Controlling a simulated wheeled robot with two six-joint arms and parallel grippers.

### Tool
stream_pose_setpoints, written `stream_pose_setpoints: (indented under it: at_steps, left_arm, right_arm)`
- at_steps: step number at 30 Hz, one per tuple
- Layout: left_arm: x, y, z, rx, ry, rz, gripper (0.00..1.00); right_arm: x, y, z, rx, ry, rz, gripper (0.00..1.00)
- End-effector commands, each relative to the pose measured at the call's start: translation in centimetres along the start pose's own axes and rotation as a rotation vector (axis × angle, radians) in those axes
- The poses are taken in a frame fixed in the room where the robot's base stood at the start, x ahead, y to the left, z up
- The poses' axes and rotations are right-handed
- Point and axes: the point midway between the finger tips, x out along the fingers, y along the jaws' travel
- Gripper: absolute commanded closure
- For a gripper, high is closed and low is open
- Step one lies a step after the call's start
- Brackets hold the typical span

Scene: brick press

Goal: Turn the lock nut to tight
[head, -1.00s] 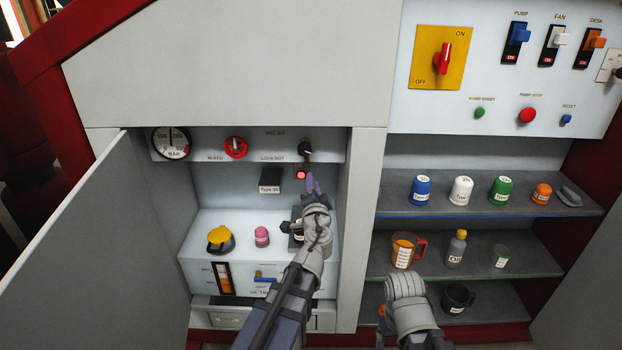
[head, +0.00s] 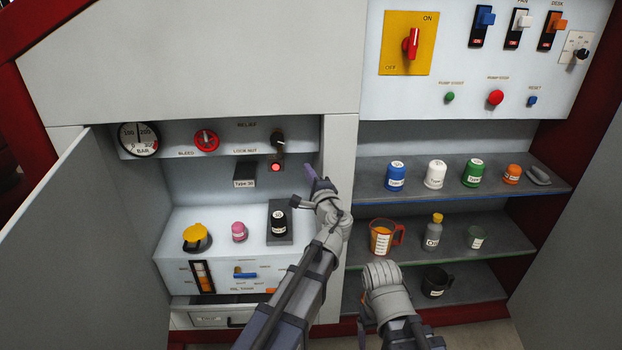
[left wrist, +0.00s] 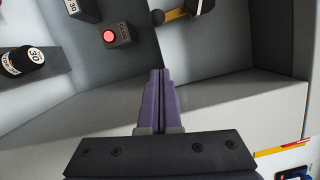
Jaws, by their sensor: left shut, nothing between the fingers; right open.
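The lock nut (head: 279,152) sits under the dark relief knob (head: 278,136) on the cabinet's upper panel, small in the head view. In the left wrist view its brass-coloured lever (left wrist: 176,14) with a black ball end shows at the top edge. My left gripper (head: 312,174) is shut and empty, to the right of and below the nut, apart from it. Its purple fingers (left wrist: 160,76) point toward the lever in the wrist view, with a gap between. My right gripper (head: 382,284) is low in front of the right shelves; its fingers are mostly hidden.
A box with a lit red lamp (head: 275,168) is just below the nut. A black jar (head: 279,222) stands on a dark block below. The compartment's right wall (head: 343,150) is close beside my left gripper. The open left door (head: 75,245) bounds the other side.

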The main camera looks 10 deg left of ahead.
Motion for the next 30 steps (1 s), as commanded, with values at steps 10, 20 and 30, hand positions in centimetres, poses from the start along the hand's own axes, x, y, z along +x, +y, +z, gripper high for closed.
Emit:
stream_pose_setpoints:
  at_steps: [10, 20, 30]
  left_arm:
    - [4.6, -0.1, 2.1, -0.001, -0.001, 0.0, 1.0]
    - [5.2, 0.0, 3.9, -0.001, 0.001, 0.0, 1.0]
    - [5.2, 0.1, 4.0, 0.009, 0.001, -0.003, 1.0]
  right_arm:
    - [-0.7, 0.1, 0.0, 0.0, 0.0, 0.0, 0.19]
    - [-0.9, 0.1, 0.1, 0.0, 0.0, 0.0, 0.19]
    - [-0.7, 0.1, 0.0, 0.0, 0.0, 0.0, 0.19]
